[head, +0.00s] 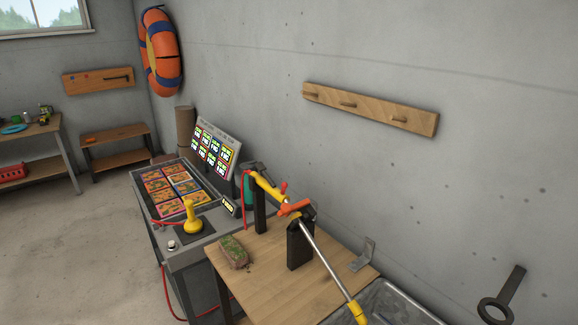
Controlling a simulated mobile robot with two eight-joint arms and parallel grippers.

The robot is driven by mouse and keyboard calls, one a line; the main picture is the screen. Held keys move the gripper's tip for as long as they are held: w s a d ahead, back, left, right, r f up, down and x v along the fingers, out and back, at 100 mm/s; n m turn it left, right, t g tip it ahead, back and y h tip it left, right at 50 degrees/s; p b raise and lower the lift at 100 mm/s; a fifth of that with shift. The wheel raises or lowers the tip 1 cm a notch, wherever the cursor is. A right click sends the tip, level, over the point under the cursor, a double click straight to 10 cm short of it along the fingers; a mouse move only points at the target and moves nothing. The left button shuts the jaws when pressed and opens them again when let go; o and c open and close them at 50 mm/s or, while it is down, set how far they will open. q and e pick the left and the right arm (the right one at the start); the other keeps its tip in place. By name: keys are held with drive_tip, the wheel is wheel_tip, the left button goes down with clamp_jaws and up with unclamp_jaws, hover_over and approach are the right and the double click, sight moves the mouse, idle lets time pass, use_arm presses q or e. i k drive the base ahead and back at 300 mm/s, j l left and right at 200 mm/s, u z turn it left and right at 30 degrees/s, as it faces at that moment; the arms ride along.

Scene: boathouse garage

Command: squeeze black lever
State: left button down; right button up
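A long tool (325,250) with a yellow body, a steel rod and orange-red parts lies across two black stands (300,245) on the wooden table. Dark parts (255,168) show at its far upper end, but I cannot tell whether one is a lever. A black bar-shaped handle (116,78) is on a wooden wall board at the far left. I cannot tell which black part is the task's lever. Neither of my grippers is in view.
A grey console (205,245) with a yellow joystick (193,220) and bright panels stands left of the wooden table (262,282). A mossy block (233,252) lies on the table. A metal basin (385,303) is at front right. The floor (80,240) at left is clear.

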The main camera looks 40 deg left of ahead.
sight(261, 168)
drive_tip(key=u, duration=1.55)
drive_tip(key=i+j+z, duration=0.1)
drive_tip(key=i+j, duration=0.2)
drive_tip(key=i+j+z, duration=0.1)
drive_tip(key=i+j, duration=0.2)
drive_tip(key=j, duration=0.15)
drive_tip(key=i+j, duration=0.25)
drive_tip(key=j, duration=0.2)
drive_tip(key=i+j+z, duration=0.15)
drive_tip(key=j, duration=0.25)
drive_tip(key=i, duration=0.1)
